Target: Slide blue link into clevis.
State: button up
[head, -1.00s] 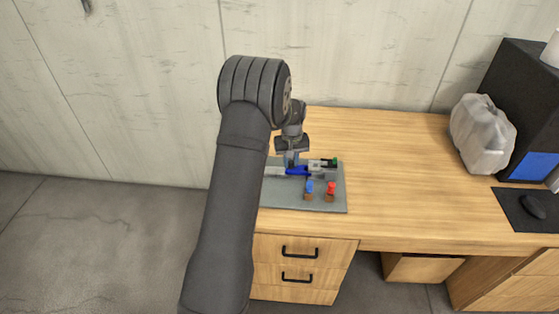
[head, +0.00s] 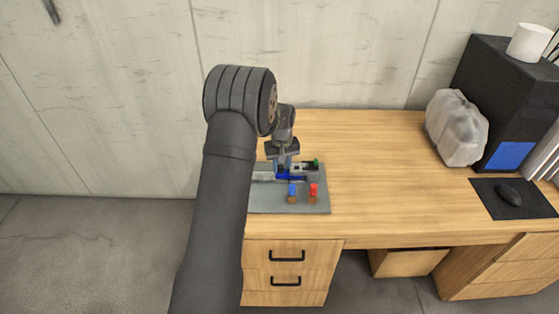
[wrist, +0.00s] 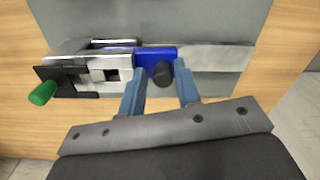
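The blue link (wrist: 153,60) lies level on the fixture, its left end at or just inside the grey metal clevis (wrist: 95,72); exactly how deep I cannot tell. A dark round knob (wrist: 161,73) stands up from the link. My gripper (wrist: 161,84) has its two blue-grey fingers apart, on either side of the knob, with gaps showing. The clevis has a dark square opening and a green-tipped pin (wrist: 42,93) at its left end. In the head view the blue link (head: 290,178) shows below my gripper (head: 282,166), partly hidden by it.
A grey rail (wrist: 215,57) extends right of the link in the wrist view. A blue peg (head: 292,190) and a red peg (head: 313,190) stand at the front of the grey board (head: 262,204).

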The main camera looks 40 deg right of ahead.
jog(key=w+a, duration=0.5)
jog(key=shift+w+a, duration=0.15)
jog(key=shift+w, duration=0.05)
notch_tip(320, 180, up, 18)
jog(key=s+a+r+m+t+h, duration=0.2)
jog(key=s+a+r+t+h, duration=0.1)
jog(key=s+a+r, duration=0.4)
jog(key=shift+s+r+m, duration=0.4)
jog(key=shift+s+r, duration=1.15)
jog(key=shift+s, duration=0.1)
jog(key=shift+a, duration=0.1)
jog(key=w+d+f+n+g+y, duration=0.2)
jog(key=w+d+f, duration=0.4)
jog(key=w+f, duration=0.3)
jog(key=shift+w+d+f+n+g+y, duration=0.3)
jog(key=shift+w+f+y, duration=0.05)
jog(key=shift+w+y, duration=0.05)
